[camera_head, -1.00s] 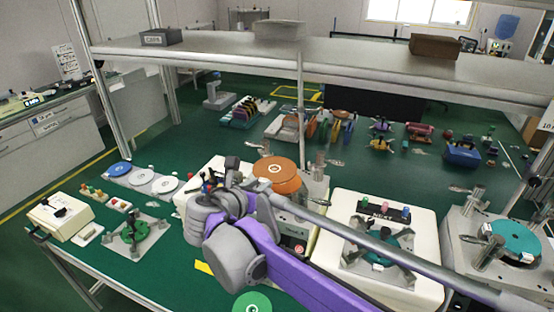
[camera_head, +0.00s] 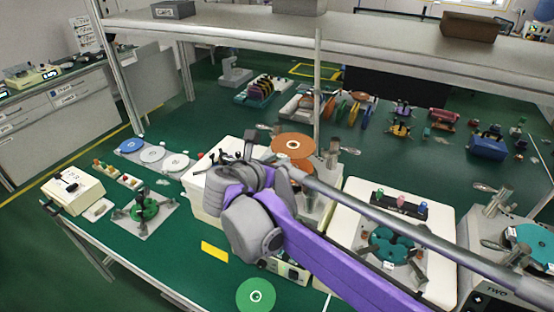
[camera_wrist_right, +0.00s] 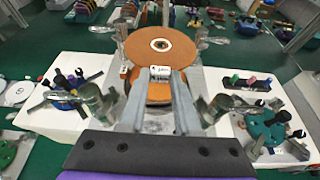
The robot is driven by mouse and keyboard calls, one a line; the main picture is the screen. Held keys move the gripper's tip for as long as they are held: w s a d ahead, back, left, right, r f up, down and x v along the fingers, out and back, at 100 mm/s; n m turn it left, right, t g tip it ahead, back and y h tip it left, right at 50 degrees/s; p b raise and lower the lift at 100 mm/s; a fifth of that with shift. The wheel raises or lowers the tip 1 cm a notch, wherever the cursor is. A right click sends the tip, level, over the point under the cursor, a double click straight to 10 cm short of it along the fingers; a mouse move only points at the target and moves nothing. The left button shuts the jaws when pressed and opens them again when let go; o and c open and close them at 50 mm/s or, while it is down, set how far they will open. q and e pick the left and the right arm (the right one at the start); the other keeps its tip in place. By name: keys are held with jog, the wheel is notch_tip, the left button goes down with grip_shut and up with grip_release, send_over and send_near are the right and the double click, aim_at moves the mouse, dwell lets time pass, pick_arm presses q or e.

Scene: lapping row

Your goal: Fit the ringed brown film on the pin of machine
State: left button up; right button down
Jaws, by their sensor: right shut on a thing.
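The ringed brown film (camera_head: 293,146) is a flat brown disc with a pale ring around its centre hole. It also shows in the right wrist view (camera_wrist_right: 160,42). My right gripper (camera_wrist_right: 158,76) is shut on its near edge, at a small white tab. The film is roughly level above a second brown disc (camera_wrist_right: 158,94) on the middle machine (camera_wrist_right: 75,62). In the head view (camera_head: 280,162) my right gripper is partly hidden by its own wrist. No pin shows under the film. My left gripper is not in view.
Metal clamps with handles (camera_wrist_right: 92,98) stand on both sides of the brown disc. A white machine with a teal disc (camera_head: 390,243) is to the right. A shelf (camera_head: 360,35) spans above the bench. A green disc (camera_head: 256,295) lies at the front.

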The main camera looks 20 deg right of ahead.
jog(key=shift+s+f+b, duration=0.1)
jog(key=shift+f+b, duration=1.3)
jog(key=shift+f, duration=1.3)
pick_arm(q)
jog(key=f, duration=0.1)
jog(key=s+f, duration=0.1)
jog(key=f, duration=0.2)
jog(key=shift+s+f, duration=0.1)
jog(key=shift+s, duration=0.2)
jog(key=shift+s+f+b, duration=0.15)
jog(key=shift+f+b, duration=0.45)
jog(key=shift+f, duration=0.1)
pick_arm(e)
jog(key=shift+f, duration=1.1)
jog(key=c, duration=0.5)
grip_release()
jog(key=shift+c, duration=0.2)
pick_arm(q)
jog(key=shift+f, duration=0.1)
pick_arm(e)
jog(key=v, duration=1)
jog(key=shift+a+r, duration=0.2)
jog(key=shift+a, duration=0.1)
